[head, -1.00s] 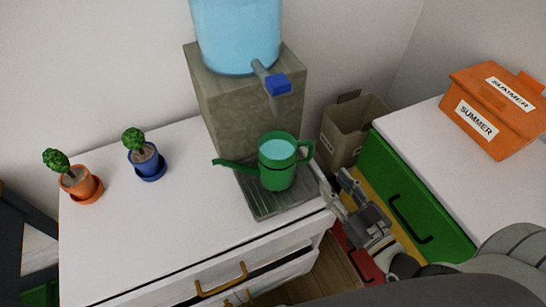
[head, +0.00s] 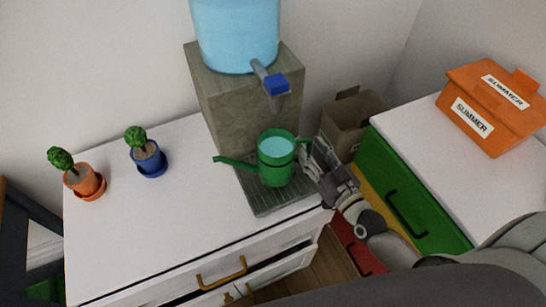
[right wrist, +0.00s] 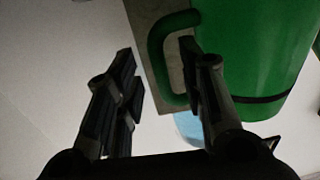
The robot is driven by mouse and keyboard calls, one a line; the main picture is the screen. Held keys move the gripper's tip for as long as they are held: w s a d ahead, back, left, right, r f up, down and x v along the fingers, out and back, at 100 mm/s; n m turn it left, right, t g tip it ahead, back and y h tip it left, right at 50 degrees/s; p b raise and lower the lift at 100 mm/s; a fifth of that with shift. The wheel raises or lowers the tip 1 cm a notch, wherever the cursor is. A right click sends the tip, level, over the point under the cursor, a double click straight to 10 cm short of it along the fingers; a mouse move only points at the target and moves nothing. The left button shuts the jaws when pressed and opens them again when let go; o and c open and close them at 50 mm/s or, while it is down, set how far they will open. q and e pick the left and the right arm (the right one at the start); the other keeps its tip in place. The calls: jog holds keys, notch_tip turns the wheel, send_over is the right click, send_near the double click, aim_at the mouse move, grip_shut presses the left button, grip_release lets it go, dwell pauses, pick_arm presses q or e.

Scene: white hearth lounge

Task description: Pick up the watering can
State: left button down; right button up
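The green watering can (head: 275,165) stands upright on the slatted tray of the water dispenser, filled with light-blue water. Its spout points left and its handle is on the right. My right gripper (head: 314,158) is at the handle side of the can. In the right wrist view, its two fingers (right wrist: 157,72) are apart. The green handle (right wrist: 157,50) shows between and beyond them, and the right finger overlaps the handle loop in the picture. Whether a finger touches the handle I cannot tell. My left gripper is not in view.
The dispenser (head: 246,105) with its blue tap rises behind the can. Two potted plants, orange (head: 87,184) and blue (head: 150,160), stand on the white cabinet's left side. A cardboard box (head: 345,125) and a green drawer (head: 405,190) are to the right.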

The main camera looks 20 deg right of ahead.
jog(key=shift+w, duration=0.3)
jog(key=shift+a, duration=0.1)
grip_shut()
jog(key=shift+r, duration=0.25)
